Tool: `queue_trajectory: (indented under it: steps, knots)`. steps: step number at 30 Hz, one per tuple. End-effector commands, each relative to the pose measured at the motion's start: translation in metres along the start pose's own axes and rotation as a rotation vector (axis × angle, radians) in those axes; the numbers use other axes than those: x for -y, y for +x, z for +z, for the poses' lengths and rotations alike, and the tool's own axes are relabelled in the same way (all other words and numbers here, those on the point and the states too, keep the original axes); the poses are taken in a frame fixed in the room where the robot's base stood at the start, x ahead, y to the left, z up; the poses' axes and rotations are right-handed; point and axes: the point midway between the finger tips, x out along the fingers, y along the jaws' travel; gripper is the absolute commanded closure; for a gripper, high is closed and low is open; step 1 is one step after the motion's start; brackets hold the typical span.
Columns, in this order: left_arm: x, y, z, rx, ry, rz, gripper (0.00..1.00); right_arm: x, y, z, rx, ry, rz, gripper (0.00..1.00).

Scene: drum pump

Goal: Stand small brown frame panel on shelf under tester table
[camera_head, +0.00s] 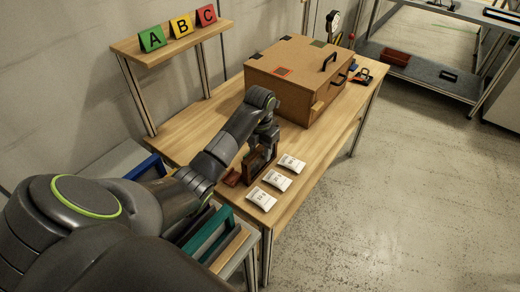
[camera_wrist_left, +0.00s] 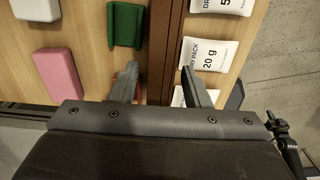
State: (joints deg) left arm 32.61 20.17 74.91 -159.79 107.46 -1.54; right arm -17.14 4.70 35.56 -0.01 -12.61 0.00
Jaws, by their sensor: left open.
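The small brown frame panel (camera_head: 250,168) stands upright on the near part of the wooden table, beside the white packs. My left gripper (camera_head: 268,137) is above it, pointing down, and partly hides it. In the left wrist view the panel (camera_wrist_left: 166,40) shows edge-on as a brown strip between the fingers of my left gripper (camera_wrist_left: 160,75), which are open on both sides of it. I cannot tell whether a finger touches it. A table with a low grey shelf (camera_head: 425,72) stands at the back right. My right gripper is not in view.
A large brown box (camera_head: 297,80) with black handles fills the table's far part. Several white packs (camera_head: 278,181) lie right of the panel. A red bin (camera_head: 396,57) and a black-handled item (camera_head: 448,76) occupy the low shelf. Teal (camera_head: 207,233) and blue (camera_head: 146,167) frames sit lower left.

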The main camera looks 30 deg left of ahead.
Motion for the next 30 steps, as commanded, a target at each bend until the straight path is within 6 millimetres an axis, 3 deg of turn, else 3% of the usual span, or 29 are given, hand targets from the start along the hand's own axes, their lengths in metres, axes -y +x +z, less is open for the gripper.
queue_trajectory:
  steps: [8, 13, 21, 30]
  knots:
    - [0.000, -0.014, 0.001, 0.004, 0.001, 0.000, 0.57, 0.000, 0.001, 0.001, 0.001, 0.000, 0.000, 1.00]
    - [-0.001, -0.053, 0.001, 0.005, 0.001, 0.002, 0.57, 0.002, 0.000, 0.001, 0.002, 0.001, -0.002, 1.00]
    - [0.000, -0.092, 0.000, 0.000, 0.000, 0.000, 0.57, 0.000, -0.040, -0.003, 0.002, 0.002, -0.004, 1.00]
    - [0.000, -0.119, 0.000, 0.000, 0.000, 0.000, 0.57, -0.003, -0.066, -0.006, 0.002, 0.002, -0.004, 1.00]
